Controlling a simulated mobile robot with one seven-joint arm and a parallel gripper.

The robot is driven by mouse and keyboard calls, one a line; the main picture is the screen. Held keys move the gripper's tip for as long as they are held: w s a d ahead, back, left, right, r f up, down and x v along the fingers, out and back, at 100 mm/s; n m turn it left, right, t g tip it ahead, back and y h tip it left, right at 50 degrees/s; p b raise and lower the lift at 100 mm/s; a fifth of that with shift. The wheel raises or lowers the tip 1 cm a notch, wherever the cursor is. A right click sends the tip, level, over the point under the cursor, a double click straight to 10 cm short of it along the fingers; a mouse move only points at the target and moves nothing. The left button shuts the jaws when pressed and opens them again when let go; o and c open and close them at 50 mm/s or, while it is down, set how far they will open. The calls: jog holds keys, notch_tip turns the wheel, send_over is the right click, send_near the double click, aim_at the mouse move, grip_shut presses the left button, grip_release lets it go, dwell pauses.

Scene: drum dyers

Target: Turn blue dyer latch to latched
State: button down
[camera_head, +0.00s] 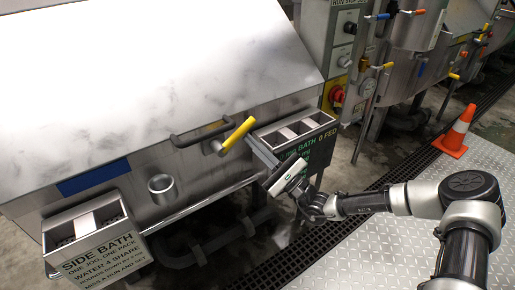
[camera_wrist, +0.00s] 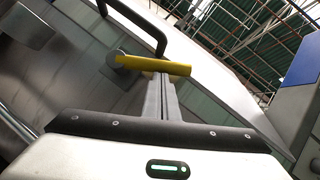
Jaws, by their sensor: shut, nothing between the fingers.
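The dyer (camera_head: 170,80) is a large steel drum housing with a blue plate (camera_head: 93,177) on its front. Its latch (camera_head: 238,134) is a yellow lever on a round steel pivot, slanting up to the right in the head view. In the wrist view the latch (camera_wrist: 155,65) lies nearly level, with its pivot at the left end. My gripper (camera_head: 251,139) is shut and empty. Its fingertips are at the lever's right side; in the wrist view the gripper (camera_wrist: 161,78) reaches the lever's lower edge. I cannot tell whether they touch.
A dark bar handle (camera_head: 200,132) is beside the latch. A labelled tray box (camera_head: 300,133) is close behind my gripper, and a side-bath box (camera_head: 92,240) is at lower left. An orange cone (camera_head: 456,132) stands at right. The metal floor plate (camera_head: 350,250) is clear.

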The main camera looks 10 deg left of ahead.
aim_at(246, 131)
jog(key=shift+r+g, duration=0.15)
jog(key=shift+g, duration=0.15)
jog(key=shift+r+n+p, duration=0.2)
jog(key=shift+n+p, duration=0.35)
jog(key=shift+n, duration=0.05)
jog(key=shift+r+n+g, duration=0.15)
jog(key=shift+n+g, duration=0.15)
jog(key=shift+g, duration=0.1)
notch_tip(246, 131, up, 2)
jog(key=n+g+p, duration=0.2)
jog(key=n+p, duration=0.1)
jog(key=shift+s+a, duration=0.1)
jog(key=shift+s, duration=0.05)
jog(key=shift+s+a+r+n+g+h+p, duration=0.2)
jog(key=shift+r+n+g+h+p, duration=0.15)
jog(key=shift+n+g+p, duration=0.4)
jog(key=shift+s+a+r+n+g+h+p, duration=0.25)
jog(key=shift+n+p, duration=0.3)
jog(key=shift+n, duration=0.5)
jog(key=shift+d, duration=0.1)
